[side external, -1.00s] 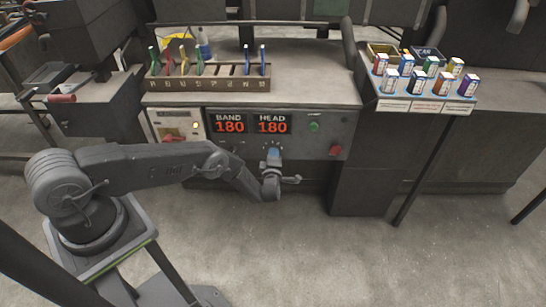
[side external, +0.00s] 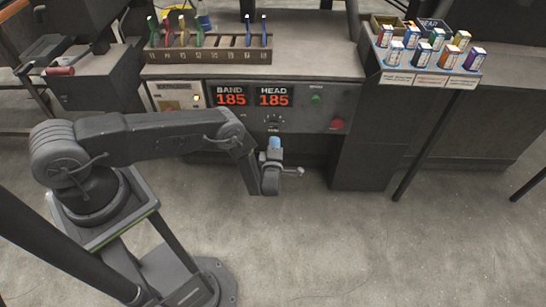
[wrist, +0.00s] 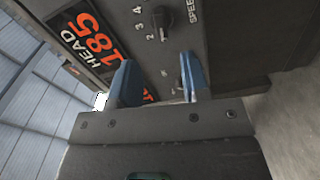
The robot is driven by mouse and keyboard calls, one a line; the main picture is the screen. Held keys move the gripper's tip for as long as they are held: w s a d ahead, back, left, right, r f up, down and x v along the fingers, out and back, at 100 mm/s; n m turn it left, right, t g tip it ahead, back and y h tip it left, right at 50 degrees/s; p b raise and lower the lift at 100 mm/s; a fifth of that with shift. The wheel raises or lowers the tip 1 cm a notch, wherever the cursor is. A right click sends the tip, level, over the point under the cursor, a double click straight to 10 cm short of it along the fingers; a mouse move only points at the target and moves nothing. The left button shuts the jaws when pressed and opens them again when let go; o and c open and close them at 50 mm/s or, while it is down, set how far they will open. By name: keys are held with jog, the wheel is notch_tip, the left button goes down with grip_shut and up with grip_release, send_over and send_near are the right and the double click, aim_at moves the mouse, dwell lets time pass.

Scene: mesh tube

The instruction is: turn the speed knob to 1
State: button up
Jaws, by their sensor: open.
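The speed knob (wrist: 163,18) is a black knob at the top of the wrist view, beside part of the word SPEED and the numerals 2, 3 and 4. I cannot tell clearly where its pointer stands. In the side view the knob (side external: 274,125) sits on the grey front panel, under the HEAD display. My gripper (side external: 274,143) is below and in front of it, apart from it. In the wrist view my gripper (wrist: 157,60) has its two blue fingers spread, with nothing between them; the knob lies beyond their tips.
The BAND display (side external: 231,96) and HEAD display (side external: 274,96) both read 185. A red button (side external: 337,124) and a green button (side external: 316,99) are to the right. A slotted rack (side external: 210,57) holds coloured tools on the bench. Floor below is clear.

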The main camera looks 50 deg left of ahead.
jog(key=v, duration=0.5)
jog(key=shift+d, duration=0.1)
